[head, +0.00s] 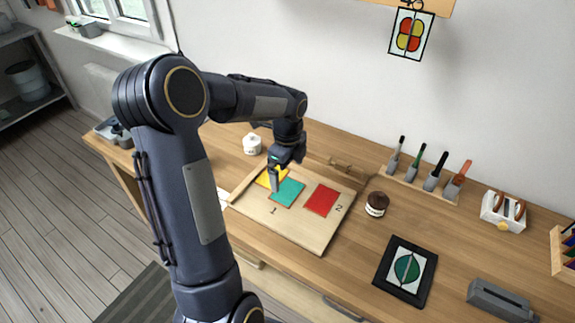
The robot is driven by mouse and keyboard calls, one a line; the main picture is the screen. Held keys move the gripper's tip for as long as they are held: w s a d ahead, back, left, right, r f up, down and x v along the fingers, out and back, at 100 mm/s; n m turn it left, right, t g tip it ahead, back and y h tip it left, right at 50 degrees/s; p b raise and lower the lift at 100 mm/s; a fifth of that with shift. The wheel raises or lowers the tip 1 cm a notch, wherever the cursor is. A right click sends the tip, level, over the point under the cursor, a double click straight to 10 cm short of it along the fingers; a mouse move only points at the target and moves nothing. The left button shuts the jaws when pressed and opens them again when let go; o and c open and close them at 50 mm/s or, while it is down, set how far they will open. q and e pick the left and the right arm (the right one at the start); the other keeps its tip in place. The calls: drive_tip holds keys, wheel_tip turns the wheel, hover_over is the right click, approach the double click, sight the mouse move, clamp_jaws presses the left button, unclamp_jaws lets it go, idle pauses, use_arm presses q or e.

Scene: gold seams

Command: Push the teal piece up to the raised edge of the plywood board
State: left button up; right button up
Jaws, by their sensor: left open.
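The teal piece (289,193) lies flat on the plywood board (300,230), above the number 1. A yellow piece (264,180) lies beside it at the upper left, partly hidden by my gripper. A red piece (323,201) lies to the right, near the number 2. The board's raised edge (243,184) runs along its left side, and another strip shows along the back. My left gripper (275,186) points down at the seam between the yellow and teal pieces. Its fingers hide part of both pieces, and contact with the teal piece is unclear. My right gripper is out of view.
A brown jar (376,204) stands right of the board and a white pot (252,144) behind its left side. Upright tools (432,172) stand at the back. A dark framed panel (405,270) and a grey block (499,300) lie at the right.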

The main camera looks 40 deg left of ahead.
sight(291, 186)
use_arm(q)
wheel_tip(291, 186, down, 7)
drive_tip(key=shift+r, duration=0.2)
drive_tip(key=shift+c, duration=0.3)
drive_tip(key=c, duration=0.7)
drive_tip(key=shift+o, duration=0.2)
drive_tip(key=shift+w, duration=0.2)
drive_tip(key=shift+w+a, duration=0.1)
drive_tip(key=shift+w, duration=0.75)
drive_tip(key=shift+w+r, duration=0.15)
